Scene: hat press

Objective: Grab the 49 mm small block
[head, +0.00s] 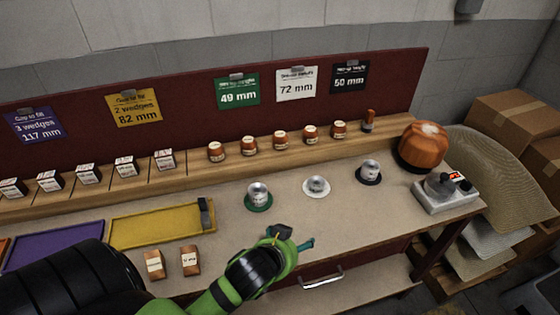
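A green sign reading 49 mm (237,93) hangs on the dark red back board. Below it, on the bench, a grey metal piece with a pale label (258,193) stands on a green round base (258,206). Two small brown blocks with pale labels, a left one (154,265) and a right one (190,261), stand at the bench's front edge; their print is too small to read. My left gripper (293,238) is over the front of the bench, right of the brown blocks and apart from them. Its finger gap is not clear. My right gripper is not in view.
Similar metal pieces stand on a white base (316,188) and a black base (370,175). A yellow tray (150,232) and a purple tray (55,246) lie left. Several small blocks and brown jars line the rear shelf. A copper dome (423,147) stands right.

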